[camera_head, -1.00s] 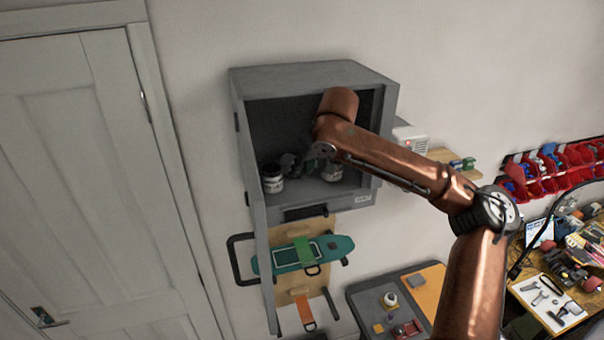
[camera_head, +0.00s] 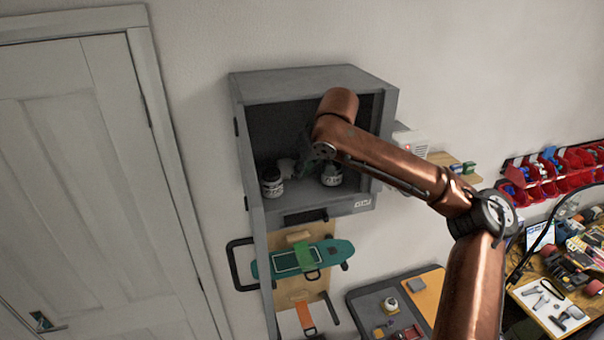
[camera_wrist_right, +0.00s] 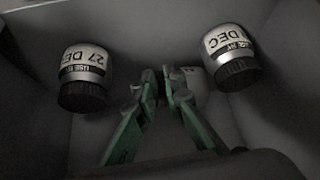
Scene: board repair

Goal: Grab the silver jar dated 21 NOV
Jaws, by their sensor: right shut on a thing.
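My right gripper (camera_wrist_right: 160,88) is inside the open grey wall cabinet, and its green fingers are shut on a pale silver jar (camera_wrist_right: 193,78) that is mostly hidden behind them. I cannot read its date. In the head view, the right gripper (camera_head: 303,166) is small and dark, with a pale shape (camera_head: 287,167) at its tips. A silver jar with a black lid (camera_wrist_right: 83,78) stands on the left in the wrist view; its label reads 27 DEC. Another black-lidded silver jar (camera_wrist_right: 232,57) stands on the right, its label showing DEC. My left gripper is out of view.
The grey cabinet (camera_head: 310,78) has side walls close around the right arm. A small white box (camera_head: 412,140) is on the wall at right. A cluttered workbench (camera_head: 540,275) is at far right.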

